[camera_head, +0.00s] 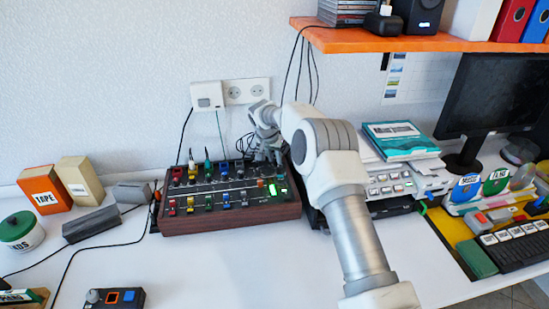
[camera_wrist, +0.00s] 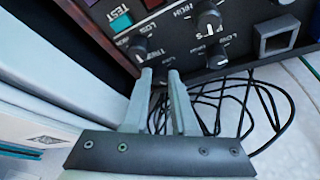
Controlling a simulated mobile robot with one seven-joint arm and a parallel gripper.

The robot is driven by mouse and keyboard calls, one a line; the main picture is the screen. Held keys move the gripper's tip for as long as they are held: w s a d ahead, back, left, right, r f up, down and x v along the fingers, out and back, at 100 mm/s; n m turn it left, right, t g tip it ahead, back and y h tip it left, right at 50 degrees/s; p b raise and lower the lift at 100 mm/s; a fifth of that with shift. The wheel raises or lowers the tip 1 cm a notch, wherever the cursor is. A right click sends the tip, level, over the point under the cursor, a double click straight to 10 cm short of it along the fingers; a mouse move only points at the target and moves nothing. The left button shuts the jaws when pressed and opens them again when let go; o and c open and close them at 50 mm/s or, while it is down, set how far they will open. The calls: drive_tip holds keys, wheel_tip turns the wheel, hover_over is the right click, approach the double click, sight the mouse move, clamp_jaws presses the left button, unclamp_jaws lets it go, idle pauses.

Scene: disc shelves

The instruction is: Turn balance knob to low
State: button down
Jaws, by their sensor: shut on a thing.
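The control panel (camera_head: 272,214) is a dark box with wooden sides, carrying rows of coloured switches and knobs. My gripper is at its back right corner in the head view, its fingertips hidden there. In the wrist view my gripper (camera_wrist: 160,74) has its two pale fingers close together at the panel's edge, shut on a knob mostly hidden between the tips. A dark knob (camera_wrist: 139,49) stands just beside the left fingertip. Two more dark knobs (camera_wrist: 209,20) (camera_wrist: 215,58) stand to the right, with "LOW" labels nearby. I cannot read a balance label.
Black cables (camera_wrist: 235,105) lie behind the panel. A printer-like unit with white keys (camera_head: 392,186) stands close to the panel's right. An orange shelf (camera_head: 375,41) hangs above. The desk in front of the panel is largely clear.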

drive_tip(key=shift+n, duration=0.3)
drive_tip(key=n+y, duration=0.1)
drive_tip(key=n, duration=0.2)
drive_tip(key=n+y, duration=0.1)
drive_tip(key=n, duration=0.1)
drive_tip(key=shift+d+r+n+y+p, duration=0.1)
drive_tip(key=shift+d+n+y+p, duration=0.2)
drive_tip(key=shift+d+p, duration=0.1)
drive_tip(key=n+y, duration=0.1)
drive_tip(key=n, duration=0.2)
drive_tip(key=shift+d+n+p, duration=0.1)
drive_tip(key=shift+n+p, duration=0.2)
drive_tip(key=shift+p, duration=0.1)
drive_tip(key=shift+w+d+n+g+y, duration=0.1)
drive_tip(key=shift+n+g+y, duration=0.55)
drive_tip(key=shift+n, duration=1.25)
drive_tip(key=c, duration=1)
unclamp_jaws()
